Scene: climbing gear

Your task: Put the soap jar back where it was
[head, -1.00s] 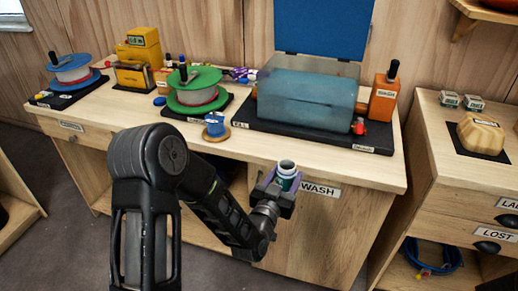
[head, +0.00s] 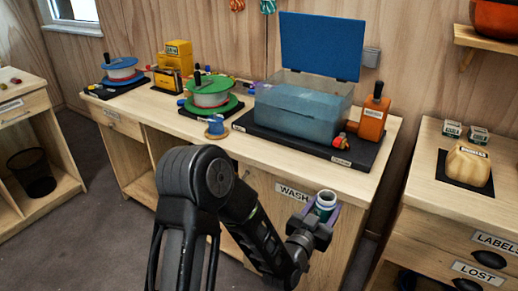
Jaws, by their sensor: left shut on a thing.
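The fingers hide the jar's lower part. The wash bench (head: 225,147) carries a clear blue-tinted tank (head: 300,112) with a raised blue lid. My right gripper is not in view.
A drawer cabinet (head: 455,205) stands right, across a gap.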

